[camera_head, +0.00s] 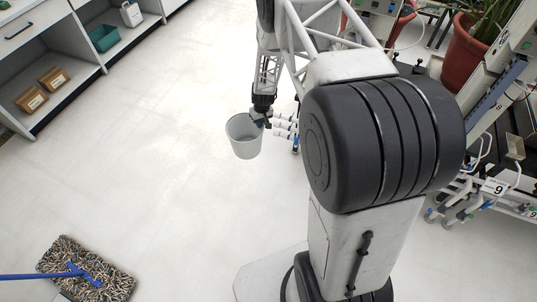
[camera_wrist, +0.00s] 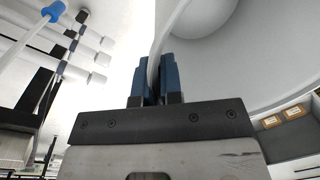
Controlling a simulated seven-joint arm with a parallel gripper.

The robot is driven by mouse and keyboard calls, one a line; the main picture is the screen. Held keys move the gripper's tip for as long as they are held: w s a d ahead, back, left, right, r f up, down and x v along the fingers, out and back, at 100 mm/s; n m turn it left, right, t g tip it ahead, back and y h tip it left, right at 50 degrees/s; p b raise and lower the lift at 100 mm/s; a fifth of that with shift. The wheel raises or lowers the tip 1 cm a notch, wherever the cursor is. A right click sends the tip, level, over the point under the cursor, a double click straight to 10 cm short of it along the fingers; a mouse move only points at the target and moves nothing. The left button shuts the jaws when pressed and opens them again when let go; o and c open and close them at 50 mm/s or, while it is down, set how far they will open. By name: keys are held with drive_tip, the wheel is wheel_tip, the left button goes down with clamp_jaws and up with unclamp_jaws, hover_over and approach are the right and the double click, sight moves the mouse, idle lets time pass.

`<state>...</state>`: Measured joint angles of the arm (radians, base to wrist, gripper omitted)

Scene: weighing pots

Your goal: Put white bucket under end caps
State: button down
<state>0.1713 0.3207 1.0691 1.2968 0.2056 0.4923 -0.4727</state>
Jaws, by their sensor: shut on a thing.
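The white bucket (camera_head: 243,139) hangs upright in the head view, at the end of my arm. My gripper (camera_head: 262,114) is shut on its rim at the bucket's upper right side. In the wrist view the blue fingers of my gripper (camera_wrist: 157,78) pinch the thin rim, and the pale bucket (camera_wrist: 245,55) fills the right side. Several white pipe ends (camera_head: 284,126), which look like the end caps, stick out just right of the bucket. They also show at the upper left of the wrist view (camera_wrist: 85,45). The bucket appears beside them, not clearly beneath them.
A mop (camera_head: 88,270) lies on the floor at the lower left. A shelf unit with cardboard boxes (camera_head: 31,99) and a green bin (camera_head: 104,38) stands at the upper left. A potted plant (camera_head: 468,52) and a pipe rack (camera_head: 500,188) are at the right. The floor left of the bucket is clear.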

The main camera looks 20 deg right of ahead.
sight(253, 124)
drive_tip(key=w+a+r, duration=0.2)
drive_tip(key=a+r, duration=0.1)
drive_tip(key=w+f+n, duration=0.1)
drive_tip(key=f+n, duration=0.1)
drive_tip(key=f, duration=0.1)
drive_tip(key=w+f+n, duration=0.1)
drive_tip(key=f+n, duration=0.2)
drive_tip(key=w+d+f+n, duration=0.1)
drive_tip(key=w+f+n, duration=0.1)
drive_tip(key=f, duration=0.2)
drive_tip(key=shift+w+d+n+g, duration=0.1)
drive_tip(key=shift+n+g, duration=0.2)
drive_tip(key=shift+n, duration=0.1)
drive_tip(key=d+f+n+h, duration=0.1)
drive_tip(key=d+f+n, duration=0.1)
drive_tip(key=f+n, duration=0.7)
drive_tip(key=d+f+n+h, duration=0.1)
drive_tip(key=d+f+n, duration=0.2)
drive_tip(key=f+n, duration=0.6)
drive_tip(key=shift+s+f, duration=0.25)
drive_tip(key=shift+f, duration=4.1)
drive_tip(key=shift+d, duration=0.1)
drive_tip(key=w+d+f, duration=0.1)
drive_tip(key=w+d, duration=0.1)
drive_tip(key=w, duration=1.3)
drive_tip(key=shift+d+f, duration=0.2)
drive_tip(key=shift+d, duration=0.1)
